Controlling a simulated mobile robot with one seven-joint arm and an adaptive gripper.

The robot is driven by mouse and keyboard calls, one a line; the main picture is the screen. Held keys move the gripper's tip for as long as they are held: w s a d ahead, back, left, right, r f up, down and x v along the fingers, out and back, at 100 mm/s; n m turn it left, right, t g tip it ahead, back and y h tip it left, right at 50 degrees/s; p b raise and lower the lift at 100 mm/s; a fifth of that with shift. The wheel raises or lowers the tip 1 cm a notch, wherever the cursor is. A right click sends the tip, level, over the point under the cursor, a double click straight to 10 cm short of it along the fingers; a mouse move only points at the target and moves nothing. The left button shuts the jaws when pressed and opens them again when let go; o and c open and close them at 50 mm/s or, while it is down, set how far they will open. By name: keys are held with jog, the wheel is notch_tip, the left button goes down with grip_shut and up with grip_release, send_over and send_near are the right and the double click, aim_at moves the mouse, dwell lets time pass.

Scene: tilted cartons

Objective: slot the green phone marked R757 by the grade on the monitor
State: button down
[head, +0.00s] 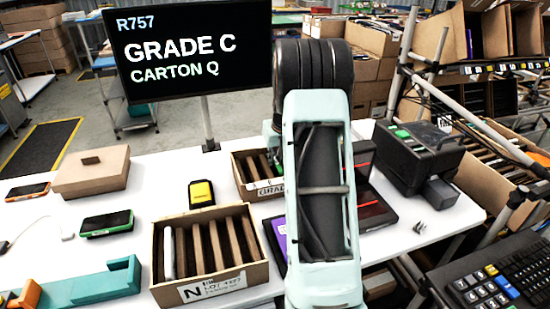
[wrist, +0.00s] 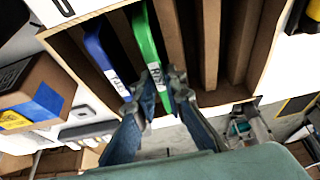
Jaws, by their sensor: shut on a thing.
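The monitor (head: 195,48) in the head view reads R757, GRADE C, CARTON Q. In the wrist view my gripper (wrist: 157,98) is shut on the lower end of a green phone (wrist: 147,42) with a white label. The label is too small to read surely. The green phone stands on edge between dividers of a brown carton (wrist: 232,98). A blue phone (wrist: 101,50) with a white label stands to its left in the same carton. The carton's letter cannot be read in the wrist view. My arm hides the gripper in the head view.
A carton marked N (head: 212,291) stands at the table's front, with a pale item in its left slot. Another carton (head: 241,178) is partly hidden behind my arm. A green-edged phone (head: 107,223) lies on the white table. A black printer-like machine (head: 418,152) stands right.

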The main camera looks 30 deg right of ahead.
jog(key=shift+f, duration=0.25)
dwell(0.8)
dwell(0.4)
jog(key=c, duration=1.9)
grip_release()
jog(key=v, duration=1.2)
